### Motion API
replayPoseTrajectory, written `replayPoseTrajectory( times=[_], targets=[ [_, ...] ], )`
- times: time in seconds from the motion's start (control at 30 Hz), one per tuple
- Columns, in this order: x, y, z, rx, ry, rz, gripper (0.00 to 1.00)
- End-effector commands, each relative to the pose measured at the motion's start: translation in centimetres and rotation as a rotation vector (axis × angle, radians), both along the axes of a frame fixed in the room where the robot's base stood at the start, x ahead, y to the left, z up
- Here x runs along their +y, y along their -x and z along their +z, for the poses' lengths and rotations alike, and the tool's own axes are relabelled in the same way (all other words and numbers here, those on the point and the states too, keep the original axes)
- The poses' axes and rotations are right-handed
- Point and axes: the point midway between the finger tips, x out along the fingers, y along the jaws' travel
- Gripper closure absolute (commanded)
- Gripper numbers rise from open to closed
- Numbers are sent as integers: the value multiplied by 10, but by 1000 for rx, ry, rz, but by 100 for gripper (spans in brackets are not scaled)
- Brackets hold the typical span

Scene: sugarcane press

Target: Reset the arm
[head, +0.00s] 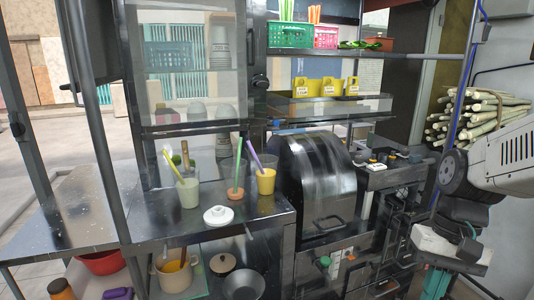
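A white and black arm link, which looks like part of my own arm, fills the right edge of the head view. Below it hangs a dark joint with a pale, blocky end piece, which seems to be my gripper (448,250). Its fingers cannot be made out, so I cannot tell whether it is open or shut or whether it holds anything. It appears to the right of the dark sugarcane press (315,185), apart from the cups on the counter. No other object belongs to the task.
A steel counter (110,215) holds a pale green drink (188,192), a yellow drink (266,181) and a white lid (218,216). A bundle of cane (480,117) lies at right. Yellow containers (327,87) and a green basket (290,35) stand on shelves. A metal post (95,125) rises at left.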

Motion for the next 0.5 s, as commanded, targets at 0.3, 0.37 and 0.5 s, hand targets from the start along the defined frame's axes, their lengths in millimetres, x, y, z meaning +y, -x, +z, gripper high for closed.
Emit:
replayPoseTrajectory(
  times=[0.3,0.37,0.5],
  targets=[
    [3,68,40,-208,173,202,100],
    [6,74,46,-250,179,216,100],
    [13,79,60,-326,185,238,100]
  ],
)
